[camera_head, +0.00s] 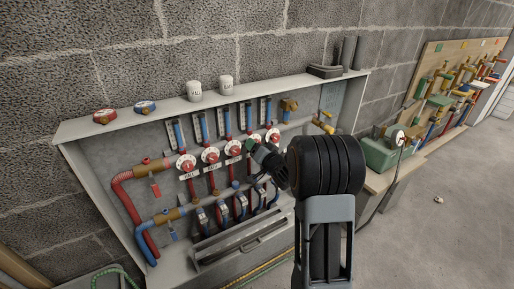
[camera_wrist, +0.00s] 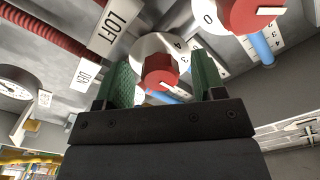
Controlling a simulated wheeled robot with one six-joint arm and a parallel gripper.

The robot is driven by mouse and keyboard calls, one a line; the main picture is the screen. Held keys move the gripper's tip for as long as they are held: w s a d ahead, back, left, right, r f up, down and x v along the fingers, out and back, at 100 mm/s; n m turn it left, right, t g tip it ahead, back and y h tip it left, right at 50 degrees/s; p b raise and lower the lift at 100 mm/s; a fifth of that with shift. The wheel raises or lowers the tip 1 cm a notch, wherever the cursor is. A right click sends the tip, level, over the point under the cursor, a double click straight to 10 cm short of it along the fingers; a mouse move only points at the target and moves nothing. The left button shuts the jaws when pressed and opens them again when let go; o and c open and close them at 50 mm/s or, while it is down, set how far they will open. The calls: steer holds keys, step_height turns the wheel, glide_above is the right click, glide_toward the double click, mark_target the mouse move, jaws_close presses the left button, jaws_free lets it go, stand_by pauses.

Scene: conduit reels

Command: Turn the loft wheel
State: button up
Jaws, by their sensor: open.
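A red wheel (camera_wrist: 158,70) on a white numbered dial (camera_wrist: 150,48) shows in the wrist view, with a LOFT label (camera_wrist: 115,28) close to its upper left. My gripper (camera_wrist: 166,82) is open, its two green-padded fingers on either side of the red wheel in that view. I cannot tell whether either pad touches it. In the head view my gripper (camera_head: 262,154) is at the right part of a row of red wheels, and it partly hides the wheels there.
Another red wheel (camera_wrist: 248,12) is at the upper right in the wrist view. A round gauge (camera_wrist: 15,87) is at the left. In the head view the grey cabinet (camera_head: 90,185) holds red and blue pipes. A green box (camera_head: 380,155) stands on the bench to the right.

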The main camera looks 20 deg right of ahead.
steer(key=shift+s, duration=0.1)
steer(key=s+d+p, duration=0.1)
steer(key=s, duration=1.2)
steer(key=shift+s+d, duration=0.25)
steer(key=shift+d, duration=0.05)
